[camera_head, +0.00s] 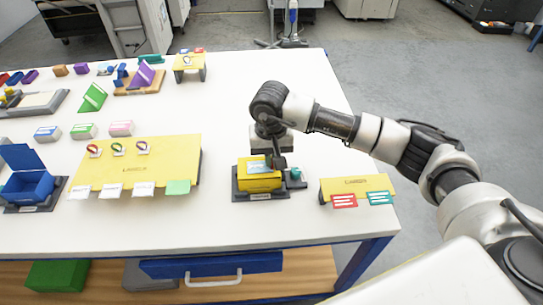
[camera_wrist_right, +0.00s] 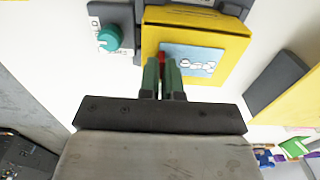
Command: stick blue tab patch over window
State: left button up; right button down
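A yellow box (camera_head: 259,181) stands in a dark tray near the table's front; the right wrist view shows it too (camera_wrist_right: 238,32). A light blue patch-like panel (camera_wrist_right: 195,60) with white shapes lies on its top face and shows small in the head view (camera_head: 257,167). I cannot tell whether a window lies beneath it. My right gripper (camera_wrist_right: 161,62) is over the panel's near edge, its green fingers close together on a small red tab. In the head view the right gripper (camera_head: 277,162) hides part of the box top. My left gripper is not in view.
A teal knob (camera_wrist_right: 110,38) is beside the box. A yellow stand (camera_head: 352,184) with red and teal cards is to the right. A yellow board (camera_head: 150,165) with small rings and cards is to the left. Bare white tabletop lies between them.

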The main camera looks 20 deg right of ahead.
jog(key=shift+f, duration=0.1)
dwell(0.6)
jog(key=c, duration=1.2)
grip_release()
jog(key=shift+c, duration=0.2)
jog(key=shift+o, duration=0.4)
jog(key=shift+o, duration=1.2)
jog(key=shift+r, duration=0.25)
jog(key=shift+r+p, duration=1.55)
jog(key=shift+r, duration=2.35)
